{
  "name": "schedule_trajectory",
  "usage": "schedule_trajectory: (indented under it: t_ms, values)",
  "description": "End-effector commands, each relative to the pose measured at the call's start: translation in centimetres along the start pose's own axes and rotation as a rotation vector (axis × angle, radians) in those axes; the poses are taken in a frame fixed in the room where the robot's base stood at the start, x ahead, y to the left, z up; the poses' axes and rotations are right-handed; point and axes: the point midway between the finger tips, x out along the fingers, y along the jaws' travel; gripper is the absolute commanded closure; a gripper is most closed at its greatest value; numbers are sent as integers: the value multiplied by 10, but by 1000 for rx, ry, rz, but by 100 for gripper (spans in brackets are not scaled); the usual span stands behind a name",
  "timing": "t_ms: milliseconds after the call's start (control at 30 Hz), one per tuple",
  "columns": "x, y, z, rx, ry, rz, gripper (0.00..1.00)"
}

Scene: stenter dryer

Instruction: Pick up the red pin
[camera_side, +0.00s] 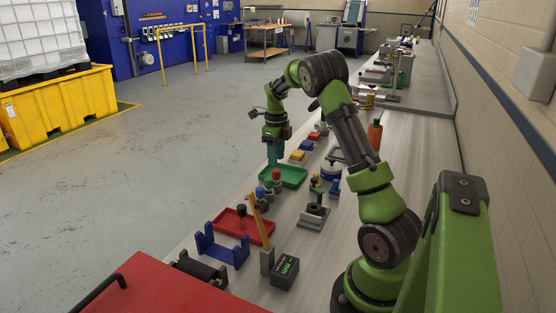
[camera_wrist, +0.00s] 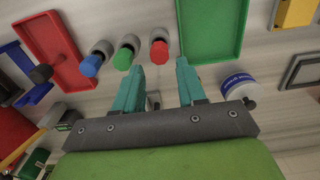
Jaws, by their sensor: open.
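The red pin (camera_wrist: 159,52) stands in a grey holder (camera_wrist: 159,38) in the wrist view, at the end of a row with a green pin (camera_wrist: 123,60) and a blue pin (camera_wrist: 91,65). In the side view, the red pin (camera_side: 276,174) shows just below my gripper's teal fingers. My gripper (camera_wrist: 160,67) is open and empty. In the wrist view the red pin appears between and just beyond the two fingertips. I cannot tell the exact height gap.
A green tray (camera_wrist: 242,58) lies just right of the red pin, and a red tray (camera_wrist: 82,82) lies to the left. A white and blue round container (camera_wrist: 238,84) is close to the right finger. In the side view, a blue cradle (camera_side: 222,250) stands nearer the camera.

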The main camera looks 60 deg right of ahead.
Motion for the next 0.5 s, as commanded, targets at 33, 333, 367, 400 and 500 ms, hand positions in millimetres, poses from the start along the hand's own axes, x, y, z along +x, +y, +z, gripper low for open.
schedule_trajectory:
  t_ms: [33,333,367,400,500]
  values:
    - [9,0,0,-1,3,2,60]
    - [34,0,1,-2,1,1,60]
    - [38,0,1,-2,2,2,60]
    - [44,0,2,-2,1,2,60]
    - [60,1,3,-1,2,2,60]
